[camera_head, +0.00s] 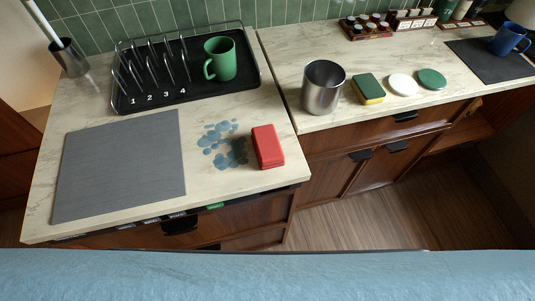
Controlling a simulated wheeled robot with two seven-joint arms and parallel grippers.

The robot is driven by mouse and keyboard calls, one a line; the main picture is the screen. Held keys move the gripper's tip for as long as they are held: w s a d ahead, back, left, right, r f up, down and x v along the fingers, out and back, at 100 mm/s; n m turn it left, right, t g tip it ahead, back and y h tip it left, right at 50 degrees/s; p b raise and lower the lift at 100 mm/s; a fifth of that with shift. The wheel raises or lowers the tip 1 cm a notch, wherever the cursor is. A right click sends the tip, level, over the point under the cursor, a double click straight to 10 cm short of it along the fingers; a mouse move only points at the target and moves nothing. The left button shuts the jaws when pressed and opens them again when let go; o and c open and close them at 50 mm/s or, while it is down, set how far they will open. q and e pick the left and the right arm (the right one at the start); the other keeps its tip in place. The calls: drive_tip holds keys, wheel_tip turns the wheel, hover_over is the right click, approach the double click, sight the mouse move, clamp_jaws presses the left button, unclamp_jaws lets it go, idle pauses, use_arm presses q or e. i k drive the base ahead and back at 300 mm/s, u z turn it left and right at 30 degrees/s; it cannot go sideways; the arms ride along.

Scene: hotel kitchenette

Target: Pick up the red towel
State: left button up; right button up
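A folded red towel (268,147) lies on the marble-look counter, near the front right corner of its left section. It is a compact rectangular block, with a gap between it and the counter's front edge. Blue wet-looking spots (222,142) are on the counter just left of it. Neither of my grippers shows in the head view, so nothing is seen touching the towel.
A grey mat (120,166) lies left of the spots. Behind is a black rack tray (205,97) with a green mug (220,59). To the right stand a metal canister (322,88), a sponge (368,89), and white (403,84) and green (432,79) discs.

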sight(266, 145)
drive_tip(key=k, duration=0.5)
drive_tip(key=z, duration=2.2)
drive_tip(key=k, duration=0.4)
drive_tip(key=u, duration=1.05)
